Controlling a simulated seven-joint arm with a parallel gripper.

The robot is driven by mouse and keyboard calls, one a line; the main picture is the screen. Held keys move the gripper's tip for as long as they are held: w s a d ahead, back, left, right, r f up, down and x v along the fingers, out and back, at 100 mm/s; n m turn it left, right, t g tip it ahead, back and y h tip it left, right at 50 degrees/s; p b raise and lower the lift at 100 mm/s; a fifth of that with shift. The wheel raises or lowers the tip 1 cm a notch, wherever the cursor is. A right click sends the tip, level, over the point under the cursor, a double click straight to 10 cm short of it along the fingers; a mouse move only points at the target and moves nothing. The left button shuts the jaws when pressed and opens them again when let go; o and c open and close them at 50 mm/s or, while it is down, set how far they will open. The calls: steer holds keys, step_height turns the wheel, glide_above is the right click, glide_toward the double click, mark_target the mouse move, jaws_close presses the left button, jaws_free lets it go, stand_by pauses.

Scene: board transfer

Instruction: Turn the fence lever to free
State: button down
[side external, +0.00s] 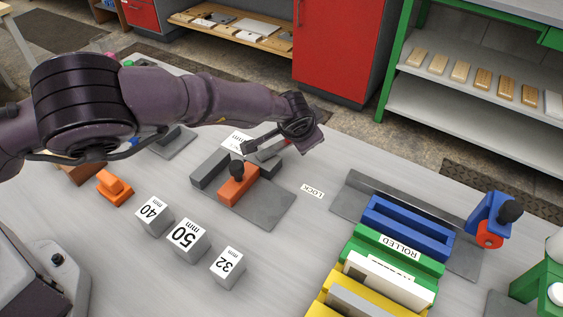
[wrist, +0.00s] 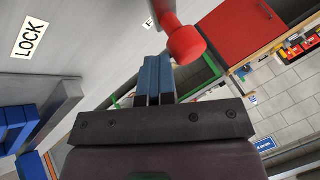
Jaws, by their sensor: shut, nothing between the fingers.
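In the wrist view, a red knob on a red stem (wrist: 186,42), apparently the fence lever, stands just beyond and right of my fingertips. I cannot tell whether they touch. I cannot pick the knob out in the side view, where my arm covers the area behind it. My gripper (side external: 247,148) is shut and empty, its fingers pointing left, low over the table; they also show in the wrist view (wrist: 155,65). The LOCK label (side external: 312,191) lies on the table, and in the wrist view (wrist: 30,38) it is at upper left. Another label (wrist: 148,22) shows only an F.
An orange block with a black knob (side external: 238,186) sits on a grey plate near my fingers. Blocks marked 40, 50 (side external: 187,238) and 32 stand in front. Blue, green (side external: 408,262) and yellow troughs and a blue clamp-like piece (side external: 487,215) are at right.

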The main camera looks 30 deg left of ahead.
stand_by(0.3)
steer(key=d, duration=0.3)
steer(key=d+r, duration=0.1)
steer(key=shift+s+d, duration=0.35)
steer(key=shift+s, duration=0.05)
steer(key=s+d+r, duration=0.3)
steer(key=r, duration=0.4)
steer(key=shift+s+d, duration=0.35)
